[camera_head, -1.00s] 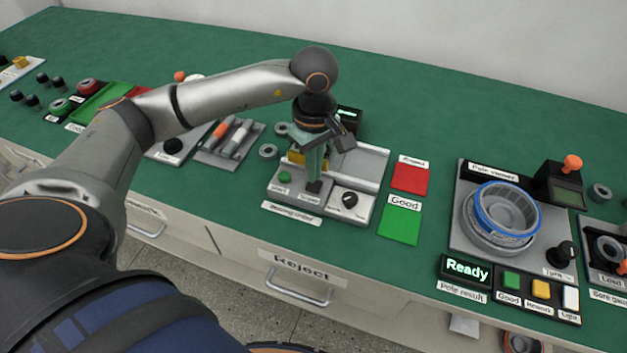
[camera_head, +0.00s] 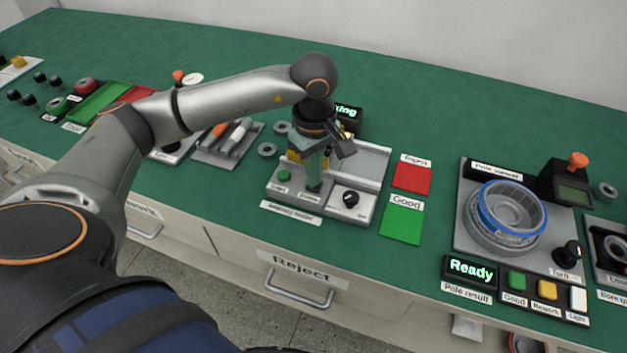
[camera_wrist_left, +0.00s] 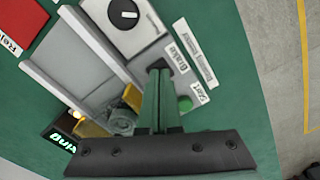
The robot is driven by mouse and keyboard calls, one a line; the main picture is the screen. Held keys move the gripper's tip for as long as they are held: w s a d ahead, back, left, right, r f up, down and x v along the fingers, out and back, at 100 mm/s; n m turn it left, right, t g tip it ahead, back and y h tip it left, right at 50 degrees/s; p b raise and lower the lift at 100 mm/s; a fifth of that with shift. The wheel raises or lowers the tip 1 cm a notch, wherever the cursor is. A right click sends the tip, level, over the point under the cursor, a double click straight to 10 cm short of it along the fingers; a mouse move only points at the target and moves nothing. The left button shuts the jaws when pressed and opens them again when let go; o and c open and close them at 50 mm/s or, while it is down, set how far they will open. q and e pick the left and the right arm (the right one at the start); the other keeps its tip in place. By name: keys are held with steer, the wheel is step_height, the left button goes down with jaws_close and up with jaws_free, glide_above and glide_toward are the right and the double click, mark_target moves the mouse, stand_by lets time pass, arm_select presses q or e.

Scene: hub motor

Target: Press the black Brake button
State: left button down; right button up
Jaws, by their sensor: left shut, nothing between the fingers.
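My left gripper (camera_head: 314,186) is shut and empty, pointing down at the grey bearing tester (camera_head: 365,212). Its fingertips are over the spot behind the Brake label (camera_wrist_left: 182,58). In the left wrist view, a dark part of the black Brake button (camera_wrist_left: 159,64) shows just past the fingertips (camera_wrist_left: 161,76). The fingers hide most of the button, so I cannot tell how far it is pressed. The green Start button (camera_head: 284,175) is just left of the fingers in the head view. My right gripper is not in view.
A black dial (camera_head: 350,199) is right of the fingers. A lit display (camera_head: 347,111), partly hidden, stands behind; the left wrist view shows "Run" on it (camera_wrist_left: 62,140). Red (camera_head: 412,178) and green (camera_head: 401,224) pads lie to the right, then the pole viewer (camera_head: 468,220).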

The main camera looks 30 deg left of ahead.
arm_select(q)
step_height(320, 180, up, 14)
steer(key=p, duration=0.8)
stand_by(0.4)
steer(key=shift+s, duration=0.1)
